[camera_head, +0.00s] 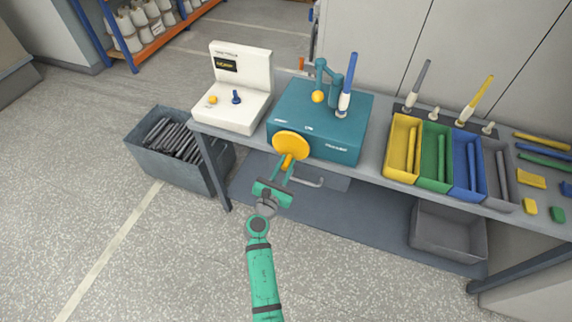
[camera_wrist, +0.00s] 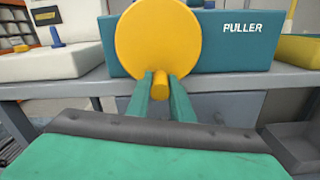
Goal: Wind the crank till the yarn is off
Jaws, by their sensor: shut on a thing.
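A teal machine (camera_head: 322,117) stands on the workbench, and its lettering "PULLER" shows in the wrist view (camera_wrist: 241,28). A round yellow crank disc (camera_head: 291,145) is on its front face; it fills the upper middle of the wrist view (camera_wrist: 157,38). A yellow crank handle (camera_head: 287,161) sticks out from the lower part of the disc. My gripper (camera_head: 282,170) is shut on this handle, with its teal fingers on both sides of it in the wrist view. A bobbin (camera_head: 344,101) with a blue upper part stands upright on top of the machine. I cannot tell how much yarn is on it.
A white device (camera_head: 238,90) with a yellow and a blue knob stands left of the machine. Yellow, green, blue and grey trays (camera_head: 404,175) are to the right. A dark bin (camera_head: 165,167) of grey tubes stands on the floor at left. The floor in front is clear.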

